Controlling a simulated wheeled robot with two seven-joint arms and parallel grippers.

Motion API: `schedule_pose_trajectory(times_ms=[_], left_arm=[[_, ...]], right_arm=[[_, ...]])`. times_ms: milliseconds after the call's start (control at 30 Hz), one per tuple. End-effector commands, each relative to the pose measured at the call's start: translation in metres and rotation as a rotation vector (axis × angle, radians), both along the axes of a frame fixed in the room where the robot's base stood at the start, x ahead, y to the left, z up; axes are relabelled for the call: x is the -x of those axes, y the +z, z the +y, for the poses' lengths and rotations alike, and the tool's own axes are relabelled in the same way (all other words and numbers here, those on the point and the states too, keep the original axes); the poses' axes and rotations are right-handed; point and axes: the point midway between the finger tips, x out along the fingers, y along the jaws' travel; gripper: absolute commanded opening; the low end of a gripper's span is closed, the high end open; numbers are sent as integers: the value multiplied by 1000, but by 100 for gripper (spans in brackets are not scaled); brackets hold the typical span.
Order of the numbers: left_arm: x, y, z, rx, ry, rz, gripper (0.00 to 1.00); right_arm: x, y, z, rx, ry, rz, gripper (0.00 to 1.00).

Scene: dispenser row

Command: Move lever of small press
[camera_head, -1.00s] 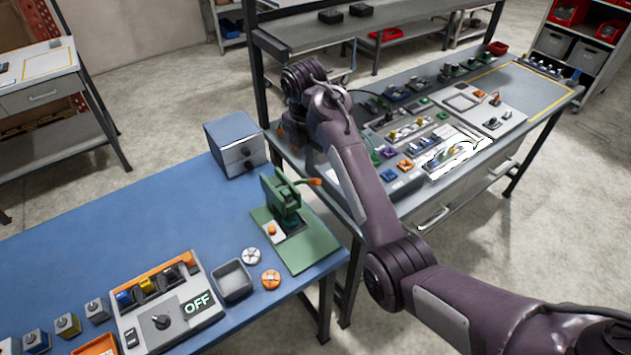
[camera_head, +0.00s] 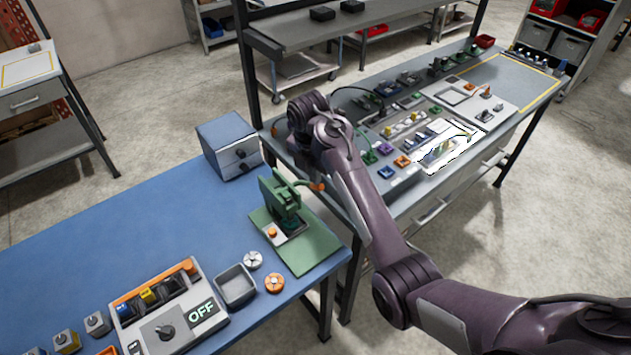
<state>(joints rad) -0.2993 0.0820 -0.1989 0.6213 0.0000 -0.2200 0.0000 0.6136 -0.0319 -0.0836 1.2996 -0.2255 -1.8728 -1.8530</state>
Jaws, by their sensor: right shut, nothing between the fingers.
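The small green press (camera_head: 286,212) stands upright on its green base plate (camera_head: 308,248) at the right end of the blue bench. Its lever (camera_head: 314,186) has an orange end and sticks out to the right from the top of the press, close to level. My right arm comes in from the lower right and bends down at the wrist above and behind the press. My right gripper (camera_head: 309,169) is shut and empty, just above and behind the lever. It is small and dark here, so I cannot tell whether it touches the lever. My left gripper is out of view.
A grey-blue drawer box (camera_head: 228,147) stands behind the press. A grey tray (camera_head: 236,286), two round knobs, and a switch panel (camera_head: 168,308) reading OFF lie in front-left. A second bench (camera_head: 405,205) with several small parts is beyond my arm. The blue bench's middle is clear.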

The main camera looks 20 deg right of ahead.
Motion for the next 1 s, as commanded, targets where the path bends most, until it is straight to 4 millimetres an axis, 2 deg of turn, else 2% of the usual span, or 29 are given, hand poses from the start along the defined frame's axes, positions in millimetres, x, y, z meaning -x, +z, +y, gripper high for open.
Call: schedule_pose_trajectory(times_ms=[167,467,667,900,1000], left_arm=[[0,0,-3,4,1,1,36],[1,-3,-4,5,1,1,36],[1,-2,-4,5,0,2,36],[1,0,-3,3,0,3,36],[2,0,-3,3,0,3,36]], right_arm=[[0,-4,0,0,0,2,0],[1,-37,0,1,0,3,0],[0,-34,1,-1,0,1,0],[14,-26,22,-2,2,0,0],[17,-24,26,-1,0,1,0]])
